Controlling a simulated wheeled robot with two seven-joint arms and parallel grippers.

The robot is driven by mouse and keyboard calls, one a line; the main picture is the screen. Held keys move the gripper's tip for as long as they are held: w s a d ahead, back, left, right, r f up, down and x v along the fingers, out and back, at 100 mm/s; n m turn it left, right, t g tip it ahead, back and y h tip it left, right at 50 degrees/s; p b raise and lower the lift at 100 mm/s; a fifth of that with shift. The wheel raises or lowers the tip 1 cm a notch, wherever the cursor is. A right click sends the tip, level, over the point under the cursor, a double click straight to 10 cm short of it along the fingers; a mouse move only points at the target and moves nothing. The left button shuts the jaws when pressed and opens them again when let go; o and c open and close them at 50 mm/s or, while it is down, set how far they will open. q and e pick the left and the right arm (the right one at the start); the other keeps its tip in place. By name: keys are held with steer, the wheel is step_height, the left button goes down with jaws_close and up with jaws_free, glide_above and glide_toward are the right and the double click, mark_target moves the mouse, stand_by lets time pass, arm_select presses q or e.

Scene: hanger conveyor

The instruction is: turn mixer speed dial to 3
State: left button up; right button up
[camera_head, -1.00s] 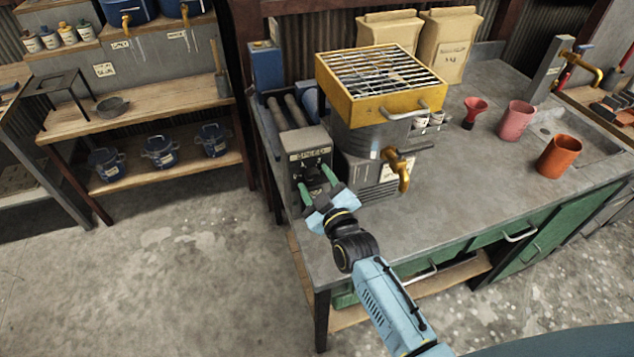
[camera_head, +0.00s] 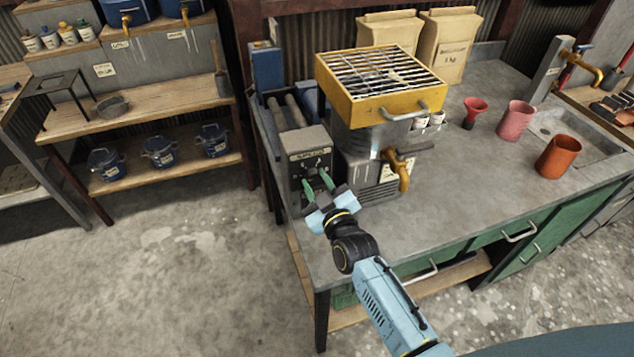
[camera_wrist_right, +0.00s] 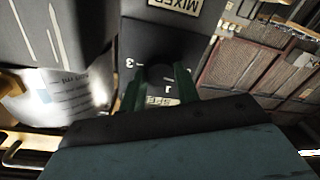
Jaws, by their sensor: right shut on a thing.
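The mixer's grey control box (camera_head: 310,146) stands at the left end of the workbench, with a label plate above its dark front panel. The dark round speed dial (camera_wrist_right: 160,75) sits on that panel, with a "3" mark visible to its left in the right wrist view. My right gripper (camera_head: 317,181) is at the front of the panel, and its green fingers are shut on the dial. The fingers also show on both sides of the dial in the right wrist view (camera_wrist_right: 158,88). The dial's pointer is too dark to read. My left gripper is not in view.
A steel mixer drum (camera_head: 360,138) with a yellow grated hopper (camera_head: 370,108) and brass tap (camera_head: 402,174) stands right of the box. The bench front (camera_head: 440,225) is clear.

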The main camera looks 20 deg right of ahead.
steer(key=m, duration=0.4)
steer(key=shift+f, duration=0.1)
steer(key=m, duration=0.4)
steer(key=shift+h, duration=0.4)
steer(key=m, duration=0.7)
steer(key=m+b, duration=0.1)
steer(key=m, duration=0.1)
steer(key=shift+a+m+t+h, duration=0.1)
steer(key=shift+m+t+h, duration=0.2)
steer(key=shift+m, duration=0.1)
steer(key=m, duration=0.5)
steer(key=shift+h+b, duration=0.3)
steer(key=shift+b, duration=0.05)
steer(key=m, duration=0.4)
steer(key=shift+m+b, duration=0.3)
steer(key=m, duration=0.3)
steer(key=shift+a+m, duration=0.1)
steer(key=shift+m, duration=0.3)
steer(key=shift+m+g+h, duration=0.3)
steer(key=shift+m+g, duration=0.1)
steer(key=shift+m, duration=1.8)
